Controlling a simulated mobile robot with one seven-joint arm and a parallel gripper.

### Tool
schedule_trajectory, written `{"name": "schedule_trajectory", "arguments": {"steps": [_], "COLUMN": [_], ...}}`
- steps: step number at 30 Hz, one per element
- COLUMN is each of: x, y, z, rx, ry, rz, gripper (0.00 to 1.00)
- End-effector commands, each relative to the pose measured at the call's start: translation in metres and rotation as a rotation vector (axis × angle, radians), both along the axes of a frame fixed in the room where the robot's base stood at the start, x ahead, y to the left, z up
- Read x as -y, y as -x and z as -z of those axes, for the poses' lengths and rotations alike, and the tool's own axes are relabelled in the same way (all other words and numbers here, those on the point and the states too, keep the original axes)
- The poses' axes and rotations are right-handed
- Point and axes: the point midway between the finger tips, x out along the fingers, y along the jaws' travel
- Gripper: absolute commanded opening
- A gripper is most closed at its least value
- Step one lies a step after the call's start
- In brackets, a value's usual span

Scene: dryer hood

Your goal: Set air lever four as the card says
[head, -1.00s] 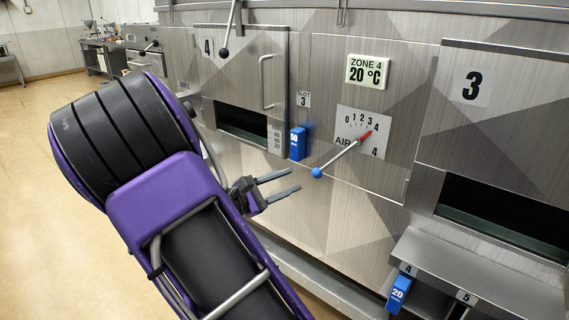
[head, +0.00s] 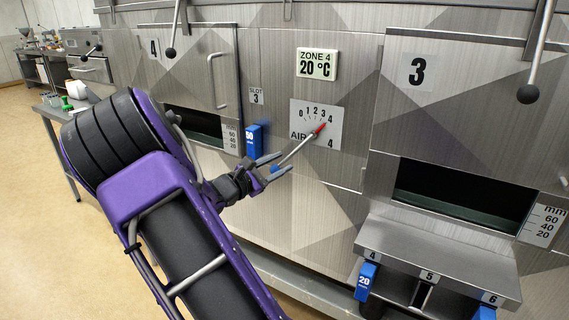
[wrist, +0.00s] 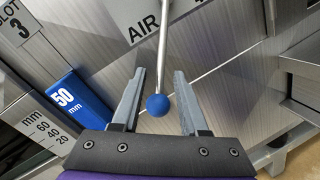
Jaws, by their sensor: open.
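Air lever four (head: 298,145) is a thin metal rod with a red tip and a blue ball knob. Its red tip lies near the 4 on the white AIR dial plate (head: 305,112), which has marks from 0 to 4. The blue knob (wrist: 157,105) sits between my gripper's two fingers in the wrist view, with visible gaps on both sides. My gripper (head: 273,167) is open, and its fingers partly hide the knob in the head view. I cannot make out the card in these frames.
A blue block marked 50 (head: 254,140) hangs at slot 3, left of the lever. A ZONE 4 display (head: 317,64) reads 20 °C above. A metal shelf (head: 437,255) with blue blocks juts out at lower right. Black-knobbed levers (head: 170,53) hang above.

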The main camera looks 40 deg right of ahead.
Motion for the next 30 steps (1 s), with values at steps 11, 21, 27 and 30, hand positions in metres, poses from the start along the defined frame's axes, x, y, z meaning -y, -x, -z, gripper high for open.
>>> {"name": "schedule_trajectory", "arguments": {"steps": [11, 21, 27, 30], "x": [0.023, 0.022, 0.022, 0.022], "y": [-0.004, -0.004, -0.004, -0.004], "z": [0.000, 0.000, 0.000, 0.000], "rx": [0.000, 0.000, 0.000, 0.000], "ry": [-0.001, -0.001, 0.000, 0.000], "rz": [-0.001, -0.001, -0.001, -0.001], "gripper": [0.43, 0.11, 0.00, 0.00]}}
